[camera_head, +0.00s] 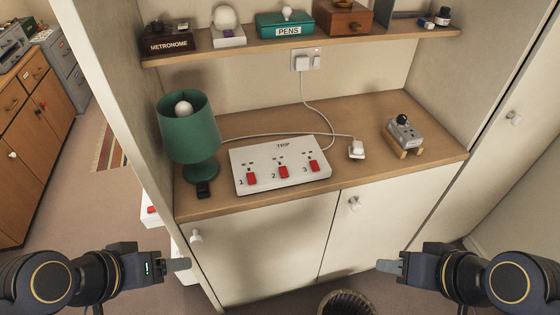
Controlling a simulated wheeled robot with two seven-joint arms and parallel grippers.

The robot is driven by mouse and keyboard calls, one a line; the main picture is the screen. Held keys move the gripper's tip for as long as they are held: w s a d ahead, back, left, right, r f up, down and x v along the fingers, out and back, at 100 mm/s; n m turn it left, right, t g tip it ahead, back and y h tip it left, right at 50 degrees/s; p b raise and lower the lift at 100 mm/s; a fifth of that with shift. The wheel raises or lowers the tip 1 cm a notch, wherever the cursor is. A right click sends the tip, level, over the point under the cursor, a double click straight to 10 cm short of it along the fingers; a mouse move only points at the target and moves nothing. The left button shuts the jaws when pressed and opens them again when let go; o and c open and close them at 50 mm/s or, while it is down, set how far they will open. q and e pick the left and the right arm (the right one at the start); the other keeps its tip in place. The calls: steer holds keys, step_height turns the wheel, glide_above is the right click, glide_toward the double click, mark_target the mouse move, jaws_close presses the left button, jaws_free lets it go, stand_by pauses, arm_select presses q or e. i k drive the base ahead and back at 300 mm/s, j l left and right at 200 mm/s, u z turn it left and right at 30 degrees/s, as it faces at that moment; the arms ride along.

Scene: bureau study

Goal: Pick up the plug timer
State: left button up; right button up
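A small grey device with a black knob (404,132), which looks like the plug timer, sits on a wooden stand (405,153) at the right end of the wooden counter. My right gripper (388,267) is in front of and below the counter, well apart from the device. My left gripper (180,265) is low on the left, in front of the cabinet. Both grippers hold nothing that I can see. Their fingers show side-on, so the gap between them is hidden.
A white switch box (281,178) with red switches, a green lamp (189,130) and a white plug (357,149) on a cord stand on the counter (432,150). A shelf (350,38) with several objects runs above. A bin (347,303) is on the floor.

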mark_target(407, 135)
steer(key=k+l+u, duration=0.45)
steer(key=l+u, duration=0.3)
steer(key=l, duration=0.15)
steer(key=k+l+u, duration=0.1)
steer(key=l+u, duration=0.2)
steer(key=l, duration=0.1)
